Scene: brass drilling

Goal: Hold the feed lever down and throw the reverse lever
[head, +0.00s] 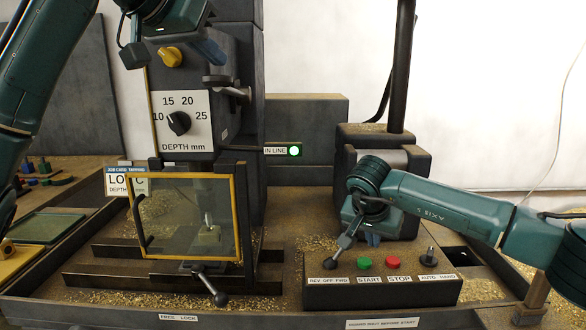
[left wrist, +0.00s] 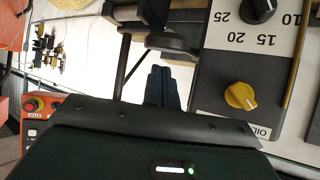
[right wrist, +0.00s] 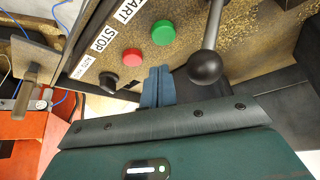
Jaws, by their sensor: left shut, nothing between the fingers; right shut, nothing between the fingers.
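The feed lever (head: 216,80) sits on the right side of the drill head, its dark rounded end towards me. It also shows in the left wrist view (left wrist: 172,42). My left gripper (head: 218,60) is shut and empty, just above that end; contact is unclear. The reverse lever (right wrist: 205,67), a metal rod with a black ball, stands on the control box (head: 385,293) by the REV OFF FWD label. My right gripper (right wrist: 158,72) is shut and empty beside the ball, with a gap between them in the right wrist view. In the head view, the wrist partly hides the lever.
A green START button (head: 364,262), a red STOP button (head: 393,262) and an AUTO-HAND knob (head: 429,258) share the box. A yellow-framed guard (head: 185,215) stands before the spindle. A depth dial (head: 179,123) is on the drill head.

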